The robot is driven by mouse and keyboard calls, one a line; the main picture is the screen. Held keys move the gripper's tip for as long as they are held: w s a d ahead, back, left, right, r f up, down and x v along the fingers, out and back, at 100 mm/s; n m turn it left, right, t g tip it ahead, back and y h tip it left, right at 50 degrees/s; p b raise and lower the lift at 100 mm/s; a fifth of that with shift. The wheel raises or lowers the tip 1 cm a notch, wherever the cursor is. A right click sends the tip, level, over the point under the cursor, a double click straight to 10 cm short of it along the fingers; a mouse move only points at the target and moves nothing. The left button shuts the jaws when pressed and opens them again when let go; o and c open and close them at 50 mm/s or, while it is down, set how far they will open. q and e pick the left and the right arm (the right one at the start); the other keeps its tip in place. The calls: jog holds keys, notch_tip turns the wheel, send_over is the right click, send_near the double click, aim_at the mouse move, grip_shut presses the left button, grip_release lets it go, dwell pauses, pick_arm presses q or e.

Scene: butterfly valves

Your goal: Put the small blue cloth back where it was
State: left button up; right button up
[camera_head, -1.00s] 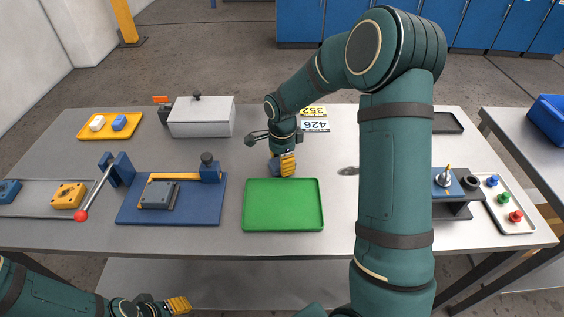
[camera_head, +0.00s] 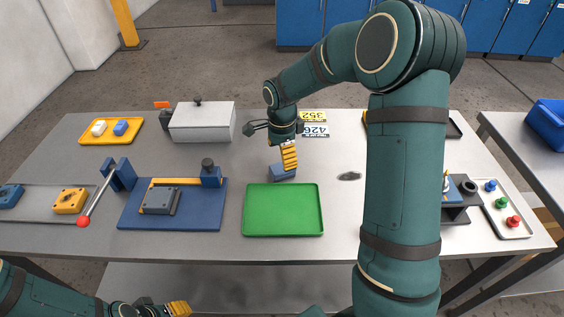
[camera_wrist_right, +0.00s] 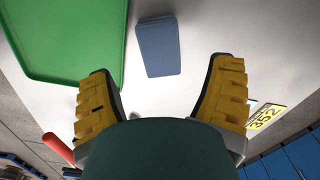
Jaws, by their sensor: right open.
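The small blue cloth (camera_head: 283,173) lies folded on the grey table, just behind the green tray (camera_head: 283,210). In the right wrist view the cloth (camera_wrist_right: 158,46) is a flat blue rectangle beside the green tray (camera_wrist_right: 68,40), apart from it. My right gripper (camera_head: 289,157) is just behind and above the cloth. In the right wrist view its yellow fingers (camera_wrist_right: 162,95) are spread wide with nothing between them, and the cloth lies beyond the tips. My left gripper (camera_head: 178,308) is at the bottom left, in front of the table, and its opening is not clear.
A blue fixture board (camera_head: 190,217) stands left of the tray, with a red-knobbed lever (camera_head: 95,197) beside it. A grey box (camera_head: 202,121) and a yellow tray (camera_head: 110,140) are at the back left. Number plates (camera_head: 314,130) lie behind my right gripper. A dark patch (camera_head: 349,176) is right of the cloth.

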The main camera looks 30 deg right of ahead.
aim_at(282, 167)
notch_tip(282, 167, up, 7)
jog(key=p, duration=0.1)
jog(key=shift+f, duration=0.2)
dwell(0.4)
